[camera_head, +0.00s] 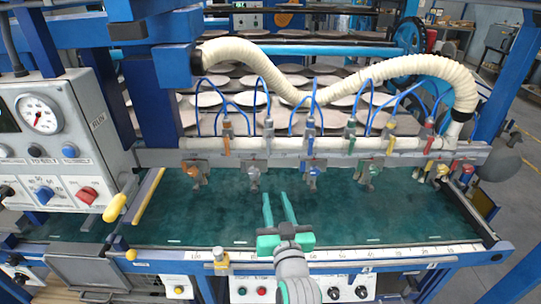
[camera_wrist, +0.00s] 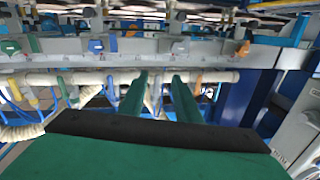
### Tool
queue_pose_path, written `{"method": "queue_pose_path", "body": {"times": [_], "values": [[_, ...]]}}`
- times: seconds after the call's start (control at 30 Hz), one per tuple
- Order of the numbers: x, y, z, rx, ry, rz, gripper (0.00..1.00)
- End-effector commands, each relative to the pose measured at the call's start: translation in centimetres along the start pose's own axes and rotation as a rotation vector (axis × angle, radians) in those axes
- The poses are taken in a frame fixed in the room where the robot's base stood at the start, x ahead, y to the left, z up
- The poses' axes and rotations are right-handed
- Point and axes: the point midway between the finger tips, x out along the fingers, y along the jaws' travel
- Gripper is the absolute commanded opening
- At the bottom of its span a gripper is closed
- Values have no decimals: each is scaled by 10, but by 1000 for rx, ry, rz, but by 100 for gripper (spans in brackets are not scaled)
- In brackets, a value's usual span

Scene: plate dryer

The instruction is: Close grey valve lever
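Grey valve levers show in two places in the head view. One grey lever (camera_head: 269,131) stands on top of the pale pipe, and a grey valve (camera_head: 253,178) hangs below the rail, between the orange and blue ones. In the wrist view, the hanging grey valve (camera_wrist: 180,46) is at upper right of centre. My gripper (camera_head: 275,196) has green fingers, spread apart with nothing between them. It is over the green bed, in front of and slightly right of the hanging grey valve, not touching it. My gripper (camera_wrist: 163,80) also shows in the wrist view.
Orange (camera_head: 192,171), blue (camera_head: 313,176) and green (camera_head: 372,172) valves hang along the rail (camera_head: 330,159). A ribbed cream hose (camera_head: 400,68) and thin blue tubes loop above. A control panel (camera_head: 60,140) stands at left. The green bed (camera_head: 190,220) is clear around my gripper.

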Motion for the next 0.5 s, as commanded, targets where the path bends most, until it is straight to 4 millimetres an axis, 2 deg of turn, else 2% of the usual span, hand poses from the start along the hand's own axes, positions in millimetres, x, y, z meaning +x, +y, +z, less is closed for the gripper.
{"method": "queue_pose_path", "body": {"times": [0.03,0.2,0.33,0.5], "values": [[6,3,-17,-21,8,-8,30],[19,4,-52,-73,5,-36,30],[22,5,-64,-94,0,-46,30],[31,5,-66,-100,-3,-49,30]]}}
